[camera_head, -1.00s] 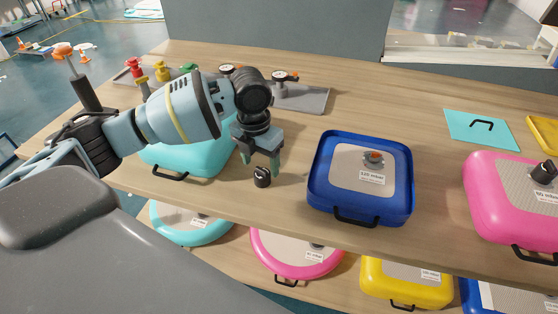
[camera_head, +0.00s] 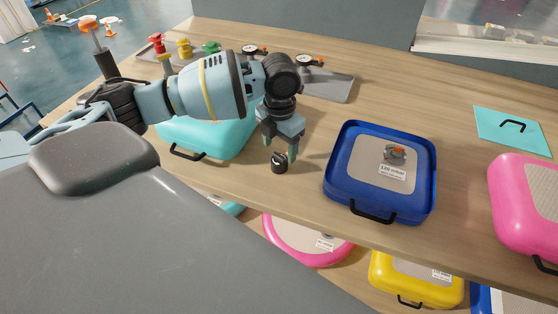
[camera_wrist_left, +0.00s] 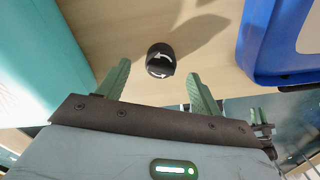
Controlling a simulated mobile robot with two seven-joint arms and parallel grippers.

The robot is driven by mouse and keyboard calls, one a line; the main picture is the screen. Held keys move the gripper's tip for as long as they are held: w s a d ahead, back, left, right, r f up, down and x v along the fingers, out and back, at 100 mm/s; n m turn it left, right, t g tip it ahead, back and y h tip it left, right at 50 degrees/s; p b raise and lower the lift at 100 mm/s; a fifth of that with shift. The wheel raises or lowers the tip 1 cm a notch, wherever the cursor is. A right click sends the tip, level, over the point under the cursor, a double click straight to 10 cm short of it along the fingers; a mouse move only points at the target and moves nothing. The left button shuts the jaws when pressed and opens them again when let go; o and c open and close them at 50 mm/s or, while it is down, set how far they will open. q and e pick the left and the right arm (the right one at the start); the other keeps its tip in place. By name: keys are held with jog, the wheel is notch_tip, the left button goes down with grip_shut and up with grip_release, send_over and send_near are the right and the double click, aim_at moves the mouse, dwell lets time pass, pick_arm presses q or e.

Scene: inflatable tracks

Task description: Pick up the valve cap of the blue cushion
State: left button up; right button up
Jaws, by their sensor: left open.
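The black valve cap (camera_head: 279,162) stands on the wooden table to the left of the blue cushion (camera_head: 345,198). The cap has white curved arrows on its top, seen in the left wrist view (camera_wrist_left: 161,60). The blue cushion has an orange and grey valve (camera_head: 395,153) on its beige top. My left gripper (camera_head: 279,152) is open right above the cap and points down. In the left wrist view the cap shows just beyond and between the two green fingertips (camera_wrist_left: 159,80), with clear space on both sides. My right gripper is not in view.
A turquoise cushion (camera_head: 215,135) is close on the left of the cap. A pink cushion (camera_head: 528,205) and a turquoise sheet (camera_head: 513,130) are at the right. A grey plate (camera_head: 330,86) with valves is at the back. Cushions fill a lower shelf. Bare table surrounds the cap.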

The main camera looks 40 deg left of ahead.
aim_at(280, 155)
pick_arm(q)
jog(key=shift+d+f, duration=0.1)
jog(key=shift+f, duration=1.7)
jog(key=c, duration=1.1)
jog(key=shift+c, duration=0.2)
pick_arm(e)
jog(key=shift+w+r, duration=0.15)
pick_arm(q)
jog(key=shift+r, duration=0.1)
jog(key=shift+r, duration=0.45)
jog(key=r, duration=0.2)
jog(key=shift+s+d+r, duration=0.3)
jog(key=s+d+r, duration=0.1)
jog(key=s+d, duration=0.9)
jog(key=shift+s+d+r, duration=0.2)
jog(key=shift+s+d, duration=0.1)
jog(key=shift+s, duration=0.1)
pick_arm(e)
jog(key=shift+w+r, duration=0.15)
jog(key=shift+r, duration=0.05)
